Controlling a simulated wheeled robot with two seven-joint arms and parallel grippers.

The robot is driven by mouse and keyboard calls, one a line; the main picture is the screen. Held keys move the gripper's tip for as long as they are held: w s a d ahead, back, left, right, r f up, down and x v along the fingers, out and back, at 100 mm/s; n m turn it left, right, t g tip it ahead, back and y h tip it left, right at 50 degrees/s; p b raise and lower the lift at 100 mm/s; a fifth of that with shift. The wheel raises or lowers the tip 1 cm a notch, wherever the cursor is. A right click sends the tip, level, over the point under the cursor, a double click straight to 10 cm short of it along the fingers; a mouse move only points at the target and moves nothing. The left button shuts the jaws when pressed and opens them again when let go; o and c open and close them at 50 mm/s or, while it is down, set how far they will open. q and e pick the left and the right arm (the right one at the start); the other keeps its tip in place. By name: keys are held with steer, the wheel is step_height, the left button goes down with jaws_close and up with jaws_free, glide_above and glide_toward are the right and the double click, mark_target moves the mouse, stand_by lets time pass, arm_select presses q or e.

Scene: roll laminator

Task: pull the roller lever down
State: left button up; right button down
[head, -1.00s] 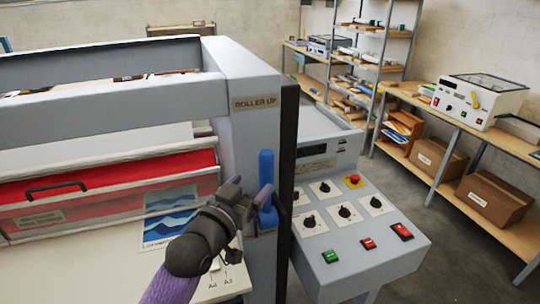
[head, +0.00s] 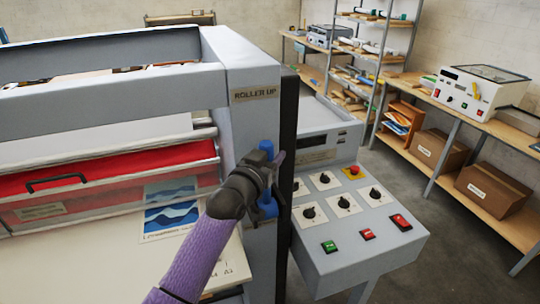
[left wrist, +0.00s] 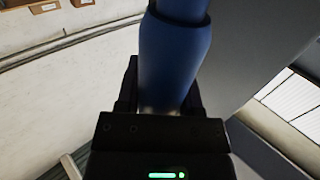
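The roller lever (head: 266,148) is a blue upright handle on the grey front post of the laminator, below a "ROLLER UP" label (head: 255,93). My left gripper (head: 268,172) is at the lever's middle, with the lever's top and lower end (head: 267,209) showing above and below it. In the left wrist view the blue lever (left wrist: 173,55) runs between my dark fingers (left wrist: 160,95), close to both. Whether they press on it is not clear. My right gripper is not in view.
A control panel (head: 350,240) with knobs and buttons is just right of the post. A workbench with another machine (head: 480,92) stands far right.

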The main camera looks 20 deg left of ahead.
arm_select(q)
jaws_close()
steer(key=shift+s+d, duration=0.1)
steer(key=shift+s+d+f+m+t+b, duration=0.15)
steer(key=shift+s+d+m+t+b, duration=0.4)
steer(key=shift+s, duration=0.2)
steer(key=s+d+f+m+h+b, duration=0.7)
steer(key=m+h+b, duration=0.7)
steer(key=m+b, duration=0.5)
steer(key=s+f, duration=0.2)
steer(key=s, duration=0.1)
steer(key=shift+s+f+m+t+h+b, duration=0.3)
steer(key=shift+m+t+h+b, duration=0.05)
steer(key=shift+h+b, duration=0.05)
steer(key=shift+f, duration=0.1)
steer(key=o, duration=0.6)
jaws_free()
